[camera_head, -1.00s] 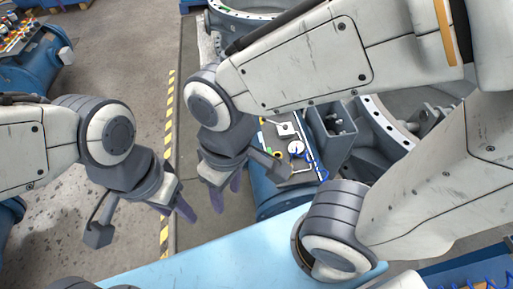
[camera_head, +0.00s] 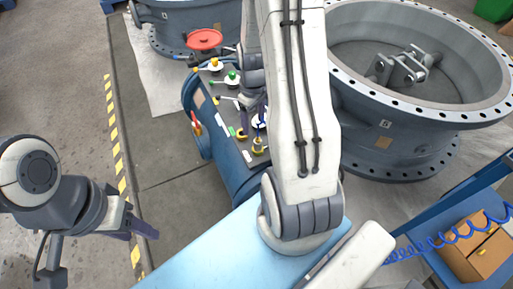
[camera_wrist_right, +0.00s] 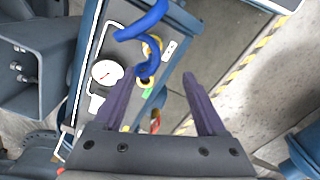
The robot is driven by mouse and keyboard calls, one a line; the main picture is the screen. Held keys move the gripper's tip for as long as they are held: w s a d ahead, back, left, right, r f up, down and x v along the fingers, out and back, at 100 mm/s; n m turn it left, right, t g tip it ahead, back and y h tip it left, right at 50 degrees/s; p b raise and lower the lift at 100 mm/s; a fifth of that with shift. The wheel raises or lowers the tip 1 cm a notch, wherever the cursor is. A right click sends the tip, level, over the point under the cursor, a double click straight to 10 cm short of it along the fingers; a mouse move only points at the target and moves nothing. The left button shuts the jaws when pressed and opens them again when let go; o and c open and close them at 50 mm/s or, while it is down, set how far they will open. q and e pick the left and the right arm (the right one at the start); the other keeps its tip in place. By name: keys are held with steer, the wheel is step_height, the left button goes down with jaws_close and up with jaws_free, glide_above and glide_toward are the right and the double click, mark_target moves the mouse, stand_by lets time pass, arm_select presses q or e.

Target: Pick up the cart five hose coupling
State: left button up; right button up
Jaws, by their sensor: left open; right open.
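The cart (camera_head: 230,165) is a dark blue drum-shaped body with a grey top panel bearing fittings. Yellow ring-shaped fittings (camera_head: 257,147) sit at the panel's near end. My left gripper (camera_head: 143,228) is open and empty, left of the cart above the floor.
A large flanged valve ring (camera_head: 420,110) stands right of the cart, and another (camera_head: 185,25) stands behind it. A light blue surface (camera_head: 190,255) lies in front. Floor left of the cart is clear.

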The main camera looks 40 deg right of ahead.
mark_target(258, 136)
steer(key=f, duration=0.2)
steer(key=d+f, duration=0.1)
steer(key=f, duration=0.2)
steer(key=shift+s+d+f+b, duration=0.1)
steer(key=shift+s+f+b, duration=0.1)
steer(key=shift+b, duration=0.2)
steer(key=shift+w+d+f+b, duration=0.15)
steer(key=shift+f+b, duration=0.1)
steer(key=shift+f, duration=1.25)
steer(key=shift+d+f+b, duration=0.1)
steer(key=shift+f+b, duration=0.15)
steer(key=shift+f, duration=1.25)
steer(key=shift+c, duration=0.3)
jaws_close()
steer(key=shift+r, duration=0.1)
